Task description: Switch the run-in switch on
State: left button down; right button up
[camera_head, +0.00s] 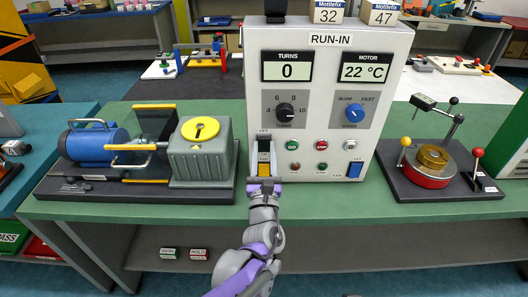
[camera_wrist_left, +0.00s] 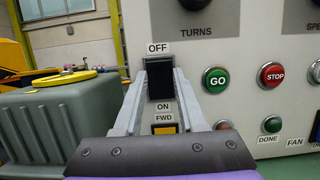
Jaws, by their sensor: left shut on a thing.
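The white RUN-IN panel (camera_head: 330,110) stands on the green bench. The run-in switch, a black part between an OFF label and an ON label, sits at its lower left and shows in the left wrist view (camera_wrist_left: 160,82). My left gripper (camera_head: 264,181) is at the panel's lower left, its two fingers on either side of the switch and shut on it. In the left wrist view, the fingers (camera_wrist_left: 160,95) reach up to the switch from below. I cannot tell clearly whether the switch is up or down. My right gripper is not in view.
Left of the panel is a blue motor (camera_head: 97,143) with a grey, yellow-capped gearbox (camera_head: 203,155). GO (camera_wrist_left: 216,79) and STOP (camera_wrist_left: 272,74) buttons are right of the switch. A brass-and-red fixture (camera_head: 430,168) stands at the right. The bench front is clear.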

pick_arm(q)
jog(key=shift+c, duration=2.4)
grip_release()
jog(key=shift+s, duration=0.1)
jog(key=v, duration=1)
jog(key=shift+s, duration=0.35)
jog(key=shift+f, duration=0.15)
